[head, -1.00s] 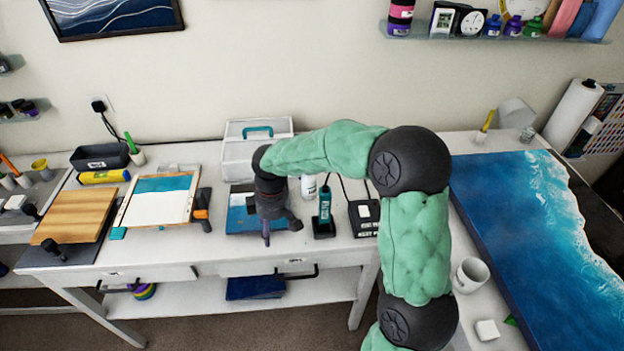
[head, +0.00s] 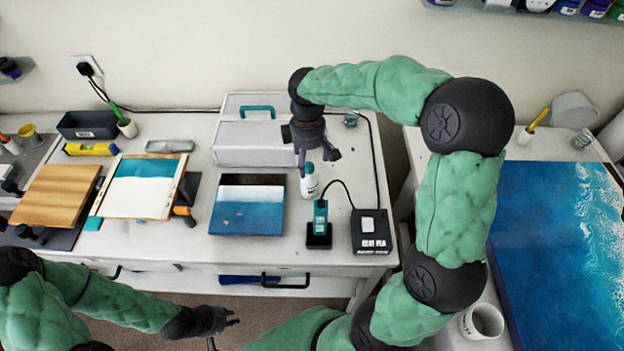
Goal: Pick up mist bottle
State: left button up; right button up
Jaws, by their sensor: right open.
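A small white bottle with a dark label (head: 309,187), which looks like the mist bottle, stands upright on the white table in front of the white case. My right gripper (head: 318,158) is open and points down just above and behind the bottle's top in the picture. One finger overlaps the view near the bottle's cap; I cannot tell whether it touches. My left gripper (head: 233,316) is low in front of the table, away from the bottle. Its fingers are too small to tell open from shut.
A teal tool in a black stand (head: 319,230) and a black corded box (head: 371,232) are close to the bottle. A blue-and-white panel (head: 247,218) lies to its left. The white case (head: 232,142) is behind. A large blue resin panel (head: 553,240) is at right.

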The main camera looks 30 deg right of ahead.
aim_at(309, 179)
notch_tip(309, 179, down, 4)
jog(key=shift+r+b, duration=0.2)
jog(key=shift+b, duration=0.15)
jog(key=shift+s+f+b, duration=0.2)
jog(key=shift+f+b, duration=0.6)
jog(key=shift+f, duration=1.75)
jog(key=c, duration=1.5)
